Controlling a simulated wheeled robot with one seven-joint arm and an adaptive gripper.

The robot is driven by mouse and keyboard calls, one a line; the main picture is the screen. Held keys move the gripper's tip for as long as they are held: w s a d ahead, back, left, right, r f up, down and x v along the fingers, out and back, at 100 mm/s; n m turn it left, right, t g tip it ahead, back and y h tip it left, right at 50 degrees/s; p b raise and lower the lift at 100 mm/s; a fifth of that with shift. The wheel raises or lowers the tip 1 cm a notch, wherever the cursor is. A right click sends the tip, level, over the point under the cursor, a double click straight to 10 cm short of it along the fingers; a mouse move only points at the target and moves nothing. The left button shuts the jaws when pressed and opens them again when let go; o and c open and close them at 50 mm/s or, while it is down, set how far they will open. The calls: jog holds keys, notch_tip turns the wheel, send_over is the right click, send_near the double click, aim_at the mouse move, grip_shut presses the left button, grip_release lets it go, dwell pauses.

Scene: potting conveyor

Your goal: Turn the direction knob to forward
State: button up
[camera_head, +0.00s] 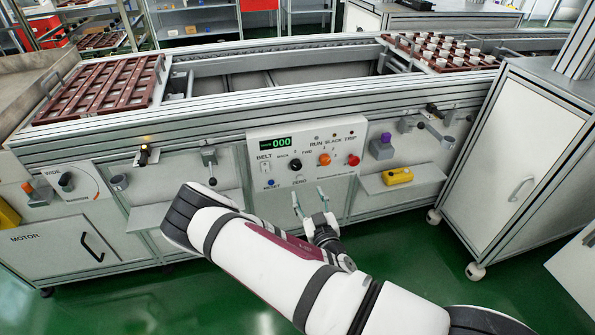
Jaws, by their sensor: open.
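The control panel (333,142) is on the front of the conveyor, with a green display reading 000. A black knob (295,165) sits on it, left of an FWD label; I take it to be the direction knob. Its exact pointer angle is too small to read. My gripper (309,198) is open and empty, its two fingers pointing up just below the panel's lower edge. It appears apart from the knob, which shows unhidden above it. My arm comes in from the lower right.
The panel also has an orange knob (324,159), a red button (354,160) and a blue button (271,183). A shelf (424,182) with a yellow device (397,176) juts out at right. A white cabinet (520,155) stands further right. Green floor is open in front.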

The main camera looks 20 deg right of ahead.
aim_at(297, 167)
jog(key=w+b, duration=0.3)
jog(key=w, duration=0.9)
jog(key=shift+w, duration=0.15)
jog(key=c, duration=1.1)
